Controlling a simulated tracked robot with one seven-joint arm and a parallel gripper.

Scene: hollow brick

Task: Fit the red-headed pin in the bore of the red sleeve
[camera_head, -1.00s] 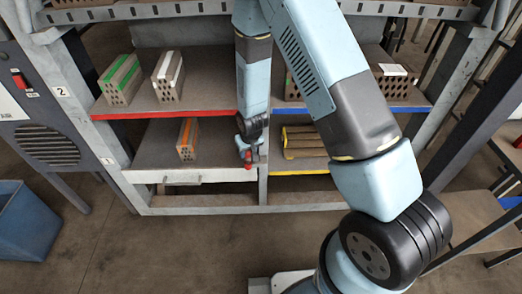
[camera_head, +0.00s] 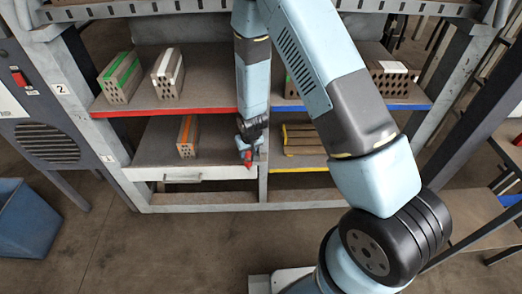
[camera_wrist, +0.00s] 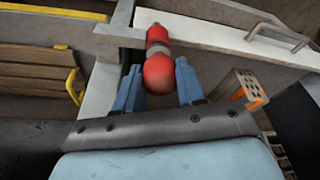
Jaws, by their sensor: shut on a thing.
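The red-headed pin (camera_wrist: 159,74) shows in the wrist view with its round red head between the two blue fingers of my gripper (camera_wrist: 158,70). My gripper is shut on it. A short grey length shows beyond the head. The red sleeve (camera_wrist: 157,34) lies just past that, in line with the pin, at the end of a pale shelf rail. I cannot tell whether the pin's tip is inside the bore. In the head view my gripper (camera_head: 246,152) is small, at the front of the shelf by the middle post, and the red parts run together there.
A pale drawer front with a handle (camera_wrist: 282,35) is right of the sleeve. The grey middle post (camera_head: 263,180) stands close by. An orange-striped hollow brick (camera_head: 187,137) is on the lower left shelf, yellow-marked bricks (camera_head: 301,139) on the lower right. Floor in front is clear.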

